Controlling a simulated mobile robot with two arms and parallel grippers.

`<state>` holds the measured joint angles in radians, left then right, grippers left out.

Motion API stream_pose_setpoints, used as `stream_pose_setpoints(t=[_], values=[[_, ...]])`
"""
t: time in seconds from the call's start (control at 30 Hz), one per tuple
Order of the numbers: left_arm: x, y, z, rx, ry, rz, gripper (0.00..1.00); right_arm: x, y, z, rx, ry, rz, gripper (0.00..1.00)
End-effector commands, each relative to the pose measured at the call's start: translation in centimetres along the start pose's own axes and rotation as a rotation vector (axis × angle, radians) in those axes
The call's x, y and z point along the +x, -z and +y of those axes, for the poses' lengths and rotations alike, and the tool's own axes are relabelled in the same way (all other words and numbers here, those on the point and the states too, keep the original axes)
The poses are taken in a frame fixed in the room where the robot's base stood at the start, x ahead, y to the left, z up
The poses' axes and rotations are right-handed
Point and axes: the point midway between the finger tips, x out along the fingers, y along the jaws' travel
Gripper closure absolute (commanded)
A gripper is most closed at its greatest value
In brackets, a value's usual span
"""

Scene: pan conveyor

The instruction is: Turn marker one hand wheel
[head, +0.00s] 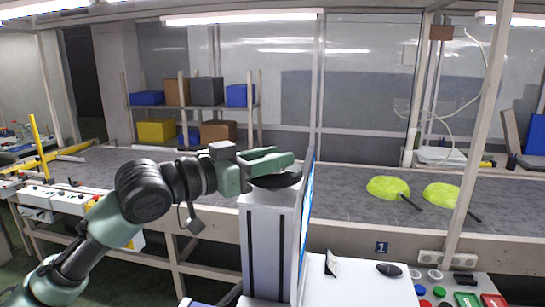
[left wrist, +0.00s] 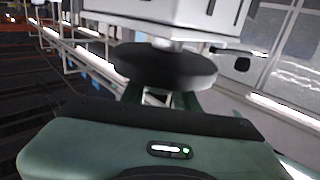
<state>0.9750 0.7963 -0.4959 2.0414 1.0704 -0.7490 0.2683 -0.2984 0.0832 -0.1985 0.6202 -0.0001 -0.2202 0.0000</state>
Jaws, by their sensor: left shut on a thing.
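The hand wheel (head: 275,181) is a dark round disc on top of a pale grey box-shaped column (head: 270,225) in the middle of the head view. My left gripper (head: 280,160) reaches in from the left, with its green fingers at the wheel, and is shut on it. In the left wrist view the black wheel (left wrist: 160,68) lies between the gripper body and the white column (left wrist: 180,12). The fingers are partly hidden behind the wheel there. My right gripper is not in view.
Two yellow-green pans (head: 388,187) with dark handles lie on the grey conveyor (head: 340,195) at the right. A control panel with coloured buttons (head: 440,290) and a white desk with a black mouse (head: 389,269) are at the front right. A slanted post (head: 474,130) crosses the right side.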

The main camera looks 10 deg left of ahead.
Motion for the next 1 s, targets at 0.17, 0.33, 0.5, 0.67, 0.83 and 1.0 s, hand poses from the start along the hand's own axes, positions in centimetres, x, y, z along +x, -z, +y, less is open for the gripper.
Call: stream_pose_setpoints(t=[0.17,0.33,0.5,0.67,0.83,1.0], values=[[0.1,0.2,0.2,0.001,0.074,0.001,1.0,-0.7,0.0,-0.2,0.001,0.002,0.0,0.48],[0.1,0.2,0.3,-0.001,0.185,0.002,1.0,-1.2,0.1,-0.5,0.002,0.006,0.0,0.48],[0.1,0.2,0.3,-0.005,0.323,0.003,1.0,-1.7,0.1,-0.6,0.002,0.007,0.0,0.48],[0.2,0.2,0.3,-0.008,0.458,0.002,1.0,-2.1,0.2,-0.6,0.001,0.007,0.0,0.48],[0.1,0.1,0.2,-0.007,0.581,0.001,1.0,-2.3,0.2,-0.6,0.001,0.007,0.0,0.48],[0.1,0.0,0.1,-0.005,0.67,0.0,1.0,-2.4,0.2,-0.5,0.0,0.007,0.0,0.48]])
